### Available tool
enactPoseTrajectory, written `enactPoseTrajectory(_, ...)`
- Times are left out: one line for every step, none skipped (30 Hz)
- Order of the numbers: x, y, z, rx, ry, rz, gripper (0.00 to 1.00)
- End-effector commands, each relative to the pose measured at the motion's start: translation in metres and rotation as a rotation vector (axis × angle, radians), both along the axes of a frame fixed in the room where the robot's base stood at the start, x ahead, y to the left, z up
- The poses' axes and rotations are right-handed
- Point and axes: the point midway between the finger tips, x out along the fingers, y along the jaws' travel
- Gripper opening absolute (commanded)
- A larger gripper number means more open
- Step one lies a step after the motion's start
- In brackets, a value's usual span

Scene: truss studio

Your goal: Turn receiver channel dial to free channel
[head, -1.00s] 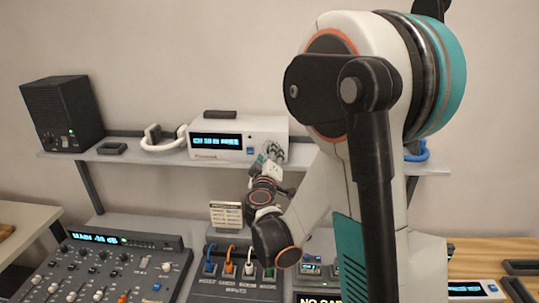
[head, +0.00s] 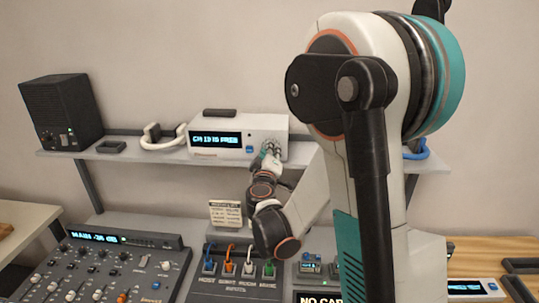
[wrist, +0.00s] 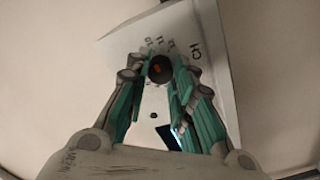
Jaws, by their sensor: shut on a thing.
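The white receiver (head: 265,128) stands on the wall shelf, its lit blue display (head: 215,139) showing small text that seems to read "CH 13 IS FREE". My gripper (head: 270,150) is at the right end of the receiver's front. In the wrist view my gripper (wrist: 160,75) has its teal fingers on both sides of the dial, shut on it. In the head view the dial is hidden by my fingers.
A black speaker (head: 62,112) and white headphones (head: 160,143) are left of the receiver on the shelf (head: 115,155). Below are a mixing desk (head: 100,265), an input box with coloured cables (head: 235,285) and a small card (head: 226,214).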

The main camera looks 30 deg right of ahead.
Motion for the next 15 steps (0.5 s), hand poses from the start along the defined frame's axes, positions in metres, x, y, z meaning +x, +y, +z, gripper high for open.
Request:
enactPoseTrajectory(0.0000,0.0004,-0.0017,-0.019,0.012,0.001,0.00)
enactPoseTrajectory(0.0002,0.0005,-0.0015,-0.026,0.017,0.001,0.00)
enactPoseTrajectory(0.0003,0.0004,-0.0012,-0.034,0.022,0.001,0.00)
enactPoseTrajectory(0.0003,0.0005,-0.0009,-0.037,0.024,0.001,0.00)
enactPoseTrajectory(0.0003,0.0005,-0.0007,-0.038,0.026,0.001,0.00)
enactPoseTrajectory(0.0004,0.0005,-0.0004,-0.037,0.025,0.001,0.00)
enactPoseTrajectory(0.0004,0.0006,-0.0002,-0.037,0.025,0.001,0.00)
enactPoseTrajectory(0.0004,0.0006,-0.0002,-0.037,0.025,0.001,0.00)
enactPoseTrajectory(0.0004,0.0006,-0.0002,-0.037,0.025,0.001,0.00)
enactPoseTrajectory(0.0004,0.0006,-0.0002,-0.036,0.025,0.001,0.00)
enactPoseTrajectory(0.0004,0.0006,-0.0002,-0.036,0.025,0.001,0.00)
enactPoseTrajectory(0.0004,0.0006,-0.0002,-0.036,0.025,0.001,0.31)
enactPoseTrajectory(0.0004,0.0006,-0.0002,-0.036,0.025,0.001,0.38)
enactPoseTrajectory(0.0004,0.0006,-0.0002,-0.036,0.025,0.001,0.43)
enactPoseTrajectory(0.0004,0.0006,-0.0002,-0.036,0.025,0.001,0.43)
